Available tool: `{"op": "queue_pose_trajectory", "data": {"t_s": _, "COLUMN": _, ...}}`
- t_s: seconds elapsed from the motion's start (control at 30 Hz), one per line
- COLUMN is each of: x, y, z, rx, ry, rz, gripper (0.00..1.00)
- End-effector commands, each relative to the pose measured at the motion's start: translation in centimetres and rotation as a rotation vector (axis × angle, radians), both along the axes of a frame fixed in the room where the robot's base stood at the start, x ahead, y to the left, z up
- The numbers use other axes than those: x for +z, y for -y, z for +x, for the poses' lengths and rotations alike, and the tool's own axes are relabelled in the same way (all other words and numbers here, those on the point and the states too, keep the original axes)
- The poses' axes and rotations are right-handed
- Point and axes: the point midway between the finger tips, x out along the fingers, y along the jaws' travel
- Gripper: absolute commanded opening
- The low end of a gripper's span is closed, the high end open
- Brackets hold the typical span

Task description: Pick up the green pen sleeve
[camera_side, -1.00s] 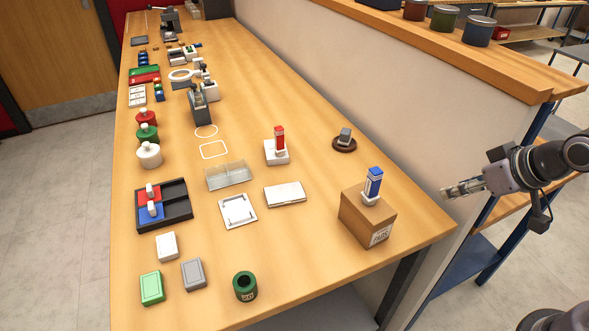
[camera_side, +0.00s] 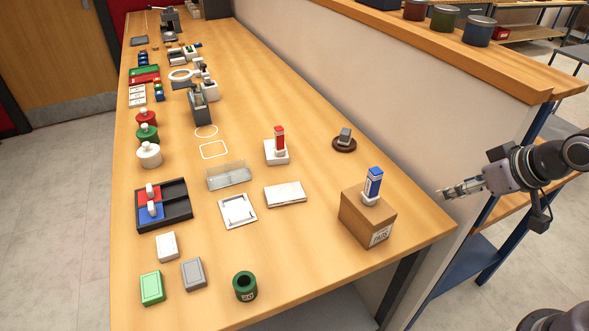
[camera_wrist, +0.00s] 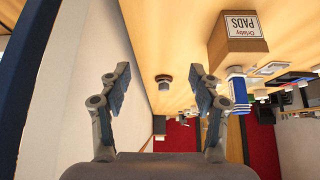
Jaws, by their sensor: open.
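Several green things show in the side view: a short green cylinder with a dark open top and a pale label (camera_side: 245,287) at the front of the table, a green rounded box (camera_side: 152,288) to its left, and a green knobbed pot (camera_side: 147,135) farther back. I cannot tell for sure which is the pen sleeve. My gripper (camera_side: 443,193) is off the table's right edge, well apart from all of them. In the wrist view my gripper (camera_wrist: 159,78) has its fingers spread with nothing between them.
A cardboard box (camera_side: 367,217) with a blue stamp (camera_side: 373,184) on it stands at the table's near right corner. A low wall (camera_side: 330,95) runs along the right side. White (camera_side: 167,246) and grey (camera_side: 193,274) boxes lie near the green box. Bare tabletop lies around the cylinder.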

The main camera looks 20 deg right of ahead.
Motion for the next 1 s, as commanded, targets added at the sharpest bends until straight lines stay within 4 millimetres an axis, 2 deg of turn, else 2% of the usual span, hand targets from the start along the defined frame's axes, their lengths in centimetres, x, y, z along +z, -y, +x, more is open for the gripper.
{"op": "queue_pose_trajectory", "data": {"t_s": 0.3, "x": 0.5, "y": 0.0, "z": 0.0, "rx": 0.0, "ry": 0.0, "rz": 0.0, "gripper": 0.63}}
{"op": "queue_pose_trajectory", "data": {"t_s": 0.63, "x": 5.0, "y": 0.0, "z": 0.0, "rx": 0.0, "ry": 0.0, "rz": 0.0, "gripper": 0.63}}
{"op": "queue_pose_trajectory", "data": {"t_s": 1.0, "x": 7.9, "y": -4.7, "z": 3.1, "rx": -0.138, "ry": -0.106, "rz": 0.171, "gripper": 0.63}}
